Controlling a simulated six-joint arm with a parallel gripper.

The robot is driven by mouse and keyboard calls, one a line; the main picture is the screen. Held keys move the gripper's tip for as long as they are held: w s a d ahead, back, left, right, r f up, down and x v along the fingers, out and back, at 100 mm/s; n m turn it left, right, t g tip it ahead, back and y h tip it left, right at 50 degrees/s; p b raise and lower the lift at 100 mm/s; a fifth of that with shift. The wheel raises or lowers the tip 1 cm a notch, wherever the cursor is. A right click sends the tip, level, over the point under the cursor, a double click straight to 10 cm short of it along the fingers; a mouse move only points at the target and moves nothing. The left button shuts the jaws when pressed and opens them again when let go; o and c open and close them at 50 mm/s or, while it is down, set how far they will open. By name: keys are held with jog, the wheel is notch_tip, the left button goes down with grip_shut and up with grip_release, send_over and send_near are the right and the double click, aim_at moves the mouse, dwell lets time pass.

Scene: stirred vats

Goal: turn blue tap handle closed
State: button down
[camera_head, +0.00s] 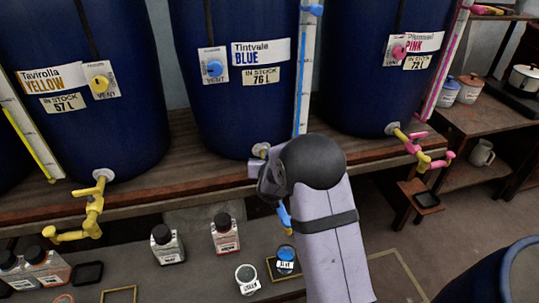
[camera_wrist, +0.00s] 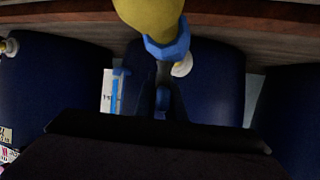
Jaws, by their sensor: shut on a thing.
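The blue vat (camera_head: 232,120), labelled Tintvale BLUE, stands in the middle of the shelf. Its tap is mostly hidden behind my gripper and wrist in the head view; a blue part (camera_head: 284,214) with a yellow tip hangs below. In the wrist view the tap shows close up, with a large yellow part (camera_wrist: 150,14) and a blue part (camera_wrist: 170,46). My gripper (camera_wrist: 162,88) is at the tap, shut on its blue handle. The jaws and the handle's exact angle are dark and partly hidden.
The yellow tap (camera_head: 94,208) is at left and the pink tap (camera_head: 418,150) at right. Below stand dark-capped bottles (camera_head: 225,234), a white-labelled jar (camera_head: 247,279) and a blue jar (camera_head: 286,260). A vat rim (camera_head: 508,262) shows at lower right.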

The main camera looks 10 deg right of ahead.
jog(key=s+d+m+g+h, duration=0.1)
jog(key=m+g+h, duration=0.2)
jog(key=m, duration=0.1)
jog(key=s+m+g+h+p, duration=0.1)
jog(key=m+g+h, duration=0.2)
jog(key=m+g, duration=0.1)
jog(key=d+m+g+h, duration=0.1)
jog(key=m+g+h, duration=0.2)
jog(key=m+h, duration=0.1)
jog(key=shift+s+d+f+m+g, duration=0.15)
jog(key=shift+s+d+m+g, duration=0.2)
jog(key=shift+m, duration=0.25)
jog(key=shift+s+r+g, duration=0.15)
jog(key=shift+r+g, duration=0.05)
jog(key=shift+g, duration=0.15)
jog(key=c, duration=1.8)
grip_release()
jog(key=shift+c, duration=0.2)
jog(key=shift+a, duration=0.1)
